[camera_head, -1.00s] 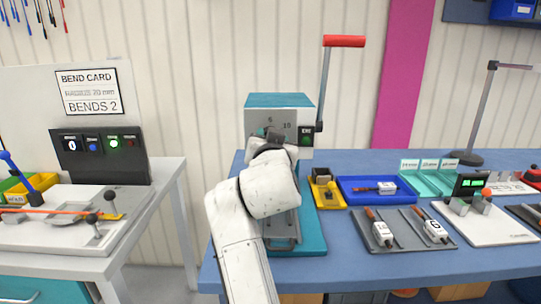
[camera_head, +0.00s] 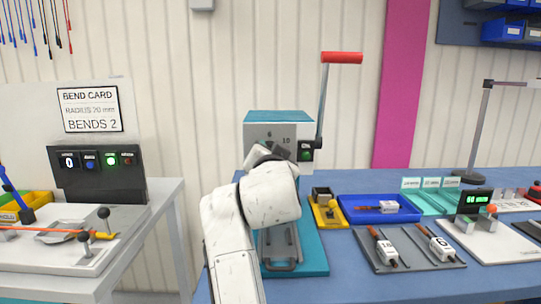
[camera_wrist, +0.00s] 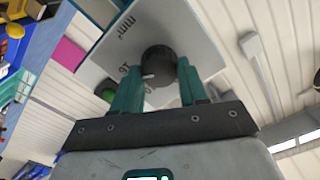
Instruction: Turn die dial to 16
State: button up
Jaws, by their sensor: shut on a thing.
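The die dial (camera_wrist: 158,58) is a dark round knob with a white mark, on the pale front face of the teal-topped press (camera_head: 278,116). My gripper (camera_wrist: 159,68) is shut on the dial, one teal finger on each side. In the wrist view the white mark points down and left, near printed figures that look like 16 and a 0 partly hidden by the finger. "mm" is printed on the far side.
A lever with a red handle (camera_head: 341,58) rises at the press's right. A green-lit box (camera_head: 305,151) sits beside it. A yellow block holder (camera_head: 327,212), a blue tray (camera_head: 379,209) and a grey tray (camera_head: 408,250) lie to the right on the blue bench. A bending station (camera_head: 95,163) stands left.

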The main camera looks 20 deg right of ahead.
jog(key=o, duration=1.1)
jog(key=shift+c, duration=0.2)
jog(key=v, duration=1)
jog(key=shift+s+a, duration=0.15)
jog(key=shift+s, duration=0.25)
